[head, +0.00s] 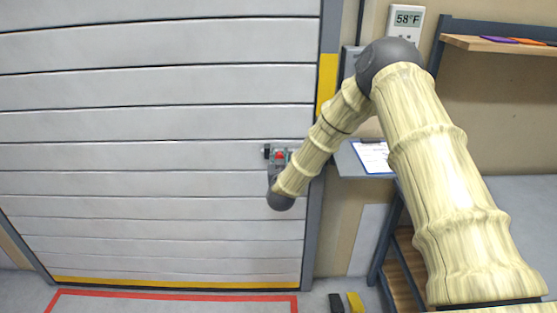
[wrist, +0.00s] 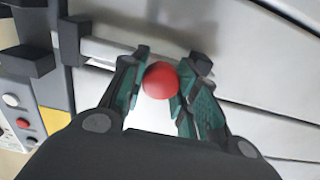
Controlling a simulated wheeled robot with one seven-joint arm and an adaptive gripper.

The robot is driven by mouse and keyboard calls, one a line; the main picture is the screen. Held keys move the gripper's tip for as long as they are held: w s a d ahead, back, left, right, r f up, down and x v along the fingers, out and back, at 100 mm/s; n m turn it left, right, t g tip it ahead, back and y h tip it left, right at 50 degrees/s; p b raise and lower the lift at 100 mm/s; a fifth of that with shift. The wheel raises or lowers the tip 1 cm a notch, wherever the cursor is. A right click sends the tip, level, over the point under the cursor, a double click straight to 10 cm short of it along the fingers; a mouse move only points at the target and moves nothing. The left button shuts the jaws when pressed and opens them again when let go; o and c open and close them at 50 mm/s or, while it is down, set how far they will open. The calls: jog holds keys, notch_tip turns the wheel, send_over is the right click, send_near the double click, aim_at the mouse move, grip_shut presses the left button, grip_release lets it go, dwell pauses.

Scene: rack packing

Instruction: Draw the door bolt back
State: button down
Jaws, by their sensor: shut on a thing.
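The door bolt is a pale bar (wrist: 106,52) running through dark brackets on the grey slatted door (head: 150,120). Its red ball knob (wrist: 159,80) sits between my fingers in the wrist view, and a small red spot of the knob (head: 280,156) shows in the head view. My gripper (wrist: 157,84) is shut on the knob, one teal-lined finger on each side. A dark block (wrist: 28,62) is on the frame left of the bar. I cannot tell whether the bar's end reaches into it.
A control box (wrist: 22,118) with buttons is near the frame in the wrist view. A red line (head: 170,296) marks the floor.

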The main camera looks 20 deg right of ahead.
jog(key=shift+d, duration=0.2)
jog(key=c, duration=1.1)
grip_release()
jog(key=shift+o, duration=0.2)
jog(key=shift+s+a, duration=0.1)
jog(key=shift+s, duration=0.1)
jog(key=v, duration=1.1)
jog(key=shift+s, duration=0.35)
